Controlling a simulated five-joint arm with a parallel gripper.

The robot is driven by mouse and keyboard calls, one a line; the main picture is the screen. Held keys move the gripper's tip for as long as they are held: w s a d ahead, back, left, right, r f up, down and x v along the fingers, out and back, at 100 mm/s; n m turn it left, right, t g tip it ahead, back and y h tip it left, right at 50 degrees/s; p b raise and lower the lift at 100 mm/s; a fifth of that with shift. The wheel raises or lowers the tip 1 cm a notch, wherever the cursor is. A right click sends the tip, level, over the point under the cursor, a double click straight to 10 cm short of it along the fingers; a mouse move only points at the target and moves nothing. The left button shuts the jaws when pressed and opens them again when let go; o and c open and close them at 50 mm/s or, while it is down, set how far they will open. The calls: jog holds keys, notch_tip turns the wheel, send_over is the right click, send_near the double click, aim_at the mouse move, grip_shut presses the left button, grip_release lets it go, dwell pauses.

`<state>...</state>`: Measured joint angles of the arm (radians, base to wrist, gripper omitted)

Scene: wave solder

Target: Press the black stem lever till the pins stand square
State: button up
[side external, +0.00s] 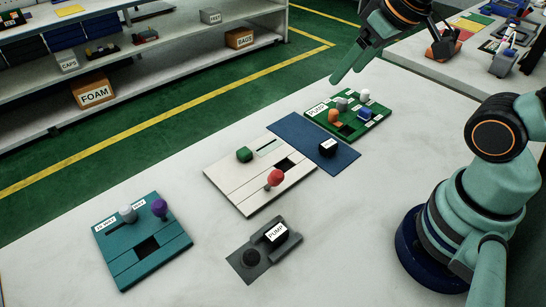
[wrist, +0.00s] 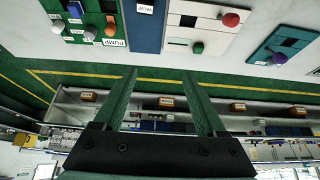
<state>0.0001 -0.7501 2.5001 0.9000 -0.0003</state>
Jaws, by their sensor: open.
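A dark grey fixture (side external: 243,272) lies at the front middle of the table in the side view. It carries a black rounded knob (side external: 250,258) and a black block labelled PUMP (side external: 277,232). A small black block with a white label (side external: 327,147) sits on the blue mat (side external: 300,134). I cannot tell which black part is the stem lever, and no pins can be made out. My gripper (side external: 337,78) is high at the top, beyond the green board and far from the grey fixture. In the wrist view its fingers (wrist: 160,72) are apart with nothing between them.
A green PUMP board (side external: 375,132) with several coloured knobs, a cream board (side external: 235,192) with green and red knobs, and a teal board (side external: 120,262) with grey and purple knobs lie on the table. Bare tabletop separates the teal board from the others. Shelves (side external: 150,70) stand behind.

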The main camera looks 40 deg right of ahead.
dwell(0.4)
jog(key=shift+c, duration=0.5)
jog(key=n+g, duration=0.3)
jog(key=g, duration=0.3)
send_near(253, 262)
jog(key=shift+w+a+f, duration=0.1)
jog(key=shift+w+f, duration=0.3)
jog(key=shift+w, duration=0.05)
jog(key=shift+s+a+f, duration=0.1)
jog(key=shift+s+f, duration=0.05)
jog(key=shift+f, duration=0.05)
jog(key=shift+f+h, duration=0.3)
jog(key=f, duration=0.7)
jog(key=d+f, duration=0.1)
jog(key=f, duration=0.3)
jog(key=shift+f, duration=0.15)
